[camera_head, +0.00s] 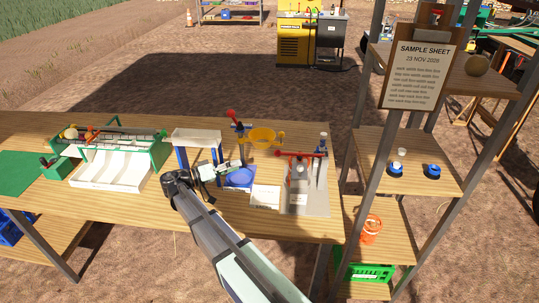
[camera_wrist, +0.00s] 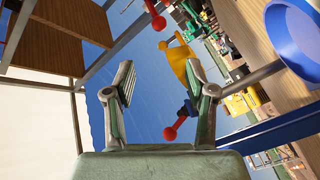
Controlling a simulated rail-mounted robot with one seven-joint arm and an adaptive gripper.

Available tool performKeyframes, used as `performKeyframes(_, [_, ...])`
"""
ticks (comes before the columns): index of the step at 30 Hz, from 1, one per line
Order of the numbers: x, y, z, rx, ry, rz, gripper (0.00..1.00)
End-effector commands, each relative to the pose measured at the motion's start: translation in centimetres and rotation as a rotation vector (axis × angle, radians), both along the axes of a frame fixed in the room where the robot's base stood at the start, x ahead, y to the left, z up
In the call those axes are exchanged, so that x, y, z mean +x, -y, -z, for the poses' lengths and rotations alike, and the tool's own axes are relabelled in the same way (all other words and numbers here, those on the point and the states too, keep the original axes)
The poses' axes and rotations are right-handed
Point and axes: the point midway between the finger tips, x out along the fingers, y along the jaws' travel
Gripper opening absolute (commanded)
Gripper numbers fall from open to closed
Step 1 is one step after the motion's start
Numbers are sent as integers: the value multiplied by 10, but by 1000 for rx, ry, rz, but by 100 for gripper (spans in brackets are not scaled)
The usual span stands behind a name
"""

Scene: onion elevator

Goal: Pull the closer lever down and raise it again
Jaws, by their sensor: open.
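A red lever (camera_head: 299,154) with a ball end belongs to a device on a grey metal plate (camera_head: 317,203), at the right of the bench. A second red ball knob (camera_head: 231,113) tops a blue stand beside a yellow funnel (camera_head: 263,136). I cannot tell for sure which is the closer lever. My gripper (camera_head: 214,172) is open and empty above the bench, left of both. In the wrist view the spread fingers (camera_wrist: 159,85) frame empty space, with the yellow funnel (camera_wrist: 180,62) and a red knob (camera_wrist: 171,133) beyond; another red ball (camera_wrist: 158,23) shows at the top.
A blue dish (camera_head: 238,179) lies by my gripper. A white-topped blue stand (camera_head: 197,139) is behind it. A green rack with white trays (camera_head: 112,169) stands left. Wooden shelves (camera_head: 405,160) rise at the right.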

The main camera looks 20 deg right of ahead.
Motion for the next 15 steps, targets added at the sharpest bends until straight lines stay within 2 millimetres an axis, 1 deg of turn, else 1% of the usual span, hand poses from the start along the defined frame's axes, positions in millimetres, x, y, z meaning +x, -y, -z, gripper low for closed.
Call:
performKeyframes(1, [0,1,-3,-10,27,0,56])
performKeyframes(5, [0,7,-3,-6,50,1,56])
performKeyframes(8, [0,18,-4,-6,49,2,56])
performKeyframes(11, [0,34,-5,-5,48,4,56])
performKeyframes(15, [0,61,-5,-4,46,4,56])
